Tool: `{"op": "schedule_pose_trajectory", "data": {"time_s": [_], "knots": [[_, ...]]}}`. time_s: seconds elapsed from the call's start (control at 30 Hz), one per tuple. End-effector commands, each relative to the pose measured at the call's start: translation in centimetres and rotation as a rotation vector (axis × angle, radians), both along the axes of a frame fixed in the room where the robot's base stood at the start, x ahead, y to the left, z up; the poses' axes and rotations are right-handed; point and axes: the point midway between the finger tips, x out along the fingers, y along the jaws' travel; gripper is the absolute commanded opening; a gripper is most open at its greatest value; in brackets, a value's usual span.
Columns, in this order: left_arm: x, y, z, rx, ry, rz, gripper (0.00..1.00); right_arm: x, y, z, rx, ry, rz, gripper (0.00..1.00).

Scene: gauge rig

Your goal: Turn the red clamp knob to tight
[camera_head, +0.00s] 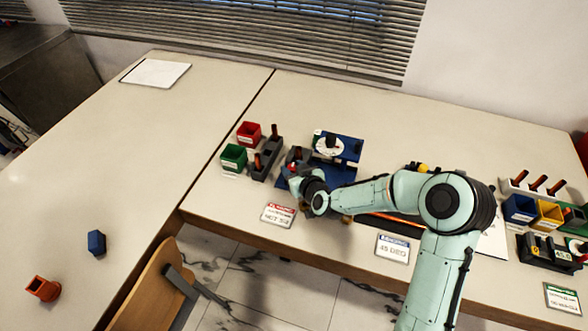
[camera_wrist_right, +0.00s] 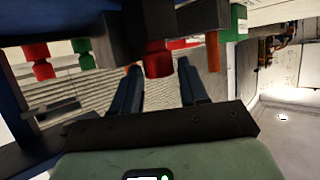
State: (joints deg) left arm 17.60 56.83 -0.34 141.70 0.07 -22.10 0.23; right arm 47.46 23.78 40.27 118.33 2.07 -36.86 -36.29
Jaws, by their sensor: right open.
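The red clamp knob (camera_wrist_right: 158,60) shows in the right wrist view as a short red cylinder below a dark block. In the head view a small red part (camera_head: 292,167) shows at the left of the blue gauge rig (camera_head: 345,174), partly hidden by my right arm. My right gripper (camera_wrist_right: 158,72) is open, its two dark fingers pointing at the knob with one on each side. I cannot tell whether they touch it. In the head view the right gripper (camera_head: 299,179) is at the rig's left side, mostly covered by its wrist. My left gripper is not in view.
A red bin (camera_head: 249,133), a green bin (camera_head: 233,157) and a dark peg rack (camera_head: 266,160) stand left of the rig. A red-and-white sign (camera_head: 278,215) and a blue-and-white sign (camera_head: 392,248) lie near the front edge. Blue and yellow bins (camera_head: 548,215) stand at the right.

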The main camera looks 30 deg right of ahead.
Motion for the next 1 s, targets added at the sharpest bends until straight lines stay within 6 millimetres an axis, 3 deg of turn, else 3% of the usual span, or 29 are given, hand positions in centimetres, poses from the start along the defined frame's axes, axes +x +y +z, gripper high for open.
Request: {"op": "schedule_pose_trajectory", "data": {"time_s": [0.23,0.33,0.37,0.73,1.0], "knots": [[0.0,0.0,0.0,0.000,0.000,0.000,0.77,0.0,0.0,0.0,0.000,0.000,0.000,0.40],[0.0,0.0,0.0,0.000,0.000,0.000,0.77,0.0,0.0,0.0,0.000,0.000,0.000,0.08],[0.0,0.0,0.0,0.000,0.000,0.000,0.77,0.0,0.0,0.0,0.000,0.000,0.000,0.02],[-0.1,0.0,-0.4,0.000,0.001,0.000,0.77,0.1,0.3,0.0,0.001,-0.002,-0.044,0.03],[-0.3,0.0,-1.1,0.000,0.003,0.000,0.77,0.2,0.7,0.0,0.002,-0.002,-0.212,0.03]]}}
